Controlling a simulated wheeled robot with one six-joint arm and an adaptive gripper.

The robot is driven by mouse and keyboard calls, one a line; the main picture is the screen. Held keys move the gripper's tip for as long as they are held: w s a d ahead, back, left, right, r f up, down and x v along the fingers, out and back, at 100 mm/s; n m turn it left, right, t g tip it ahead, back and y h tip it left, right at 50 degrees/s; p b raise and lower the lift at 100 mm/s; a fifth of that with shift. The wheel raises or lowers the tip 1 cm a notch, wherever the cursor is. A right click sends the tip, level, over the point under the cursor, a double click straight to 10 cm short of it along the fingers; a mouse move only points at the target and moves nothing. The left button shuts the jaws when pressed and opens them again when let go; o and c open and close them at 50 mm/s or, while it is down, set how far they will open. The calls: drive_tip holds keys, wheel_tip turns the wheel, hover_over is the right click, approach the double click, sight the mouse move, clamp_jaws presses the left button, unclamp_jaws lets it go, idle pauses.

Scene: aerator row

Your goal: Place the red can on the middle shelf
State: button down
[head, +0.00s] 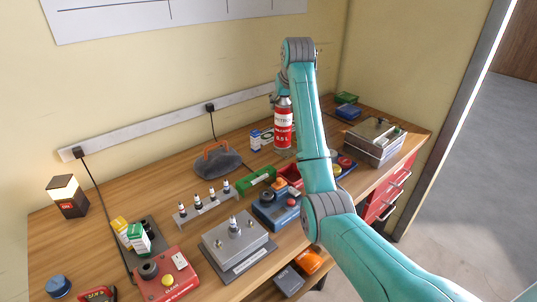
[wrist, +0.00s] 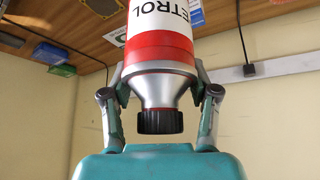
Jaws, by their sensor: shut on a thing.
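The red can (head: 283,133), with a white label band and a silver top, is upright over the back of the wooden bench. In the wrist view, which is upside down, the can (wrist: 160,50) shows its silver shoulder and black cap. My gripper (wrist: 160,88) is shut on the can, with one finger on each side of its upper part. In the head view my gripper (head: 281,99) is partly hidden behind my arm. I cannot tell whether the can's base touches the bench.
The wooden bench (head: 100,226) holds a grey metal block (head: 240,243), a red control box (head: 165,276), a blue box (head: 275,208) and a grey lidded box (head: 378,142). Red drawers (head: 391,188) are at the right; open floor lies beyond.

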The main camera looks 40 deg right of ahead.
sight(282, 128)
drive_tip(key=shift+w+f, duration=0.1)
drive_tip(key=shift+f, duration=0.2)
wheel_tip(282, 128, down, 9)
drive_tip(key=shift+f, duration=0.25)
drive_tip(key=shift+c, duration=1.4)
unclamp_jaws()
